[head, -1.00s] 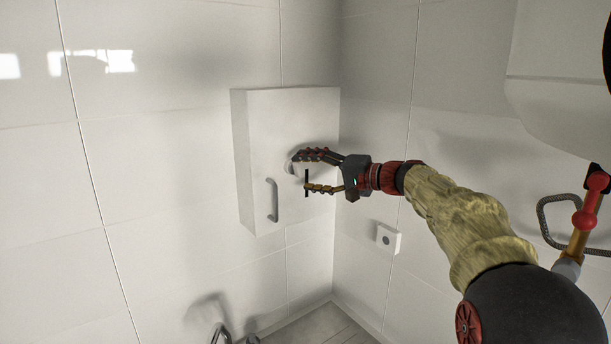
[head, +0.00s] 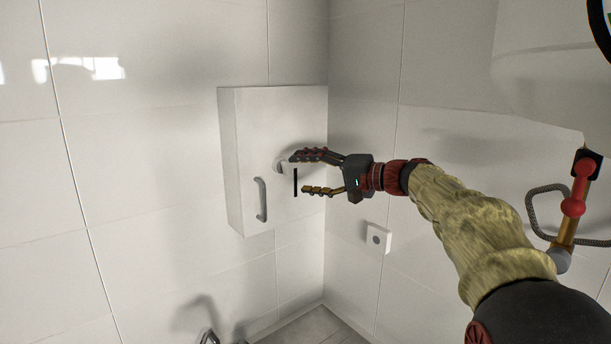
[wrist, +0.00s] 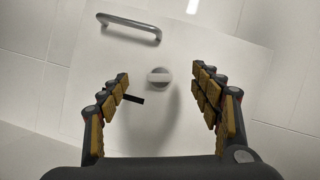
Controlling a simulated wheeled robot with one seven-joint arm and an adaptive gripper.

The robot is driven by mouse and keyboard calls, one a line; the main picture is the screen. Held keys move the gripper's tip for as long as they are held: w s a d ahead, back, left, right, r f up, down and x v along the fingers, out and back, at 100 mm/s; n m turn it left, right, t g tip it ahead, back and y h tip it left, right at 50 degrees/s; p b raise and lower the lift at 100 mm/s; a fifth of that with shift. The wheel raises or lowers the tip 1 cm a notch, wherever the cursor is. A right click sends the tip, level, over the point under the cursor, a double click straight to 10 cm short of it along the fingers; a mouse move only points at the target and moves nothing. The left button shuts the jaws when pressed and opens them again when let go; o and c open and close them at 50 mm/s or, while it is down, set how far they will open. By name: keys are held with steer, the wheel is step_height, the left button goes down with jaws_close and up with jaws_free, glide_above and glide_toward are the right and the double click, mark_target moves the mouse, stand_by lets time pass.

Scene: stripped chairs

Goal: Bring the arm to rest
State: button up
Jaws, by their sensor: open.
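My gripper (head: 300,172) is open in front of a white wall cabinet (head: 248,120), with its fingers apart and nothing between them. The cabinet door carries a curved metal handle (head: 261,200) at its lower left. A round knob (head: 281,166) on the door is partly hidden behind my upper finger in the head view. A thin black bar (head: 295,182) shows near the fingertips. In the wrist view the knob (wrist: 159,78) lies ahead between the spread fingers, and the handle (wrist: 130,26) is at the upper left. The fingers appear clear of the knob.
The cabinet hangs in a tiled corner. A small white wall box (head: 377,238) is below my arm. A white fixture (head: 550,70) is at the upper right, with a grey looped hose (head: 533,205) below. A metal tap (head: 208,335) shows at the bottom.

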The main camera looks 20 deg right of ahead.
steer(key=s+d+f+m+g+h, duration=0.15)
steer(key=s+f, duration=0.25)
steer(key=f, duration=0.5)
steer(key=s+f+g+h, duration=0.3)
steer(key=f, duration=0.7)
steer(key=s+a+f+n+h+b, duration=0.1)
steer(key=s+f+n+h+b, duration=0.1)
steer(key=s+f, duration=0.4)
steer(key=s+a+f+n+g+h+b, duration=0.1)
steer(key=s+f, duration=0.6)
steer(key=s, duration=1)
steer(key=s+a+f+n+g+h+b, duration=0.1)
steer(key=s+f+n+h+b, duration=0.3)
steer(key=s, duration=0.8)
step_height(320, 180, down, 3)
steer(key=shift+s+a+r+b, duration=0.1)
steer(key=shift+s+a+b, duration=0.15)
steer(key=shift+a+b, duration=0.7)
steer(key=shift+d, duration=0.2)
steer(key=shift+c, duration=0.2)
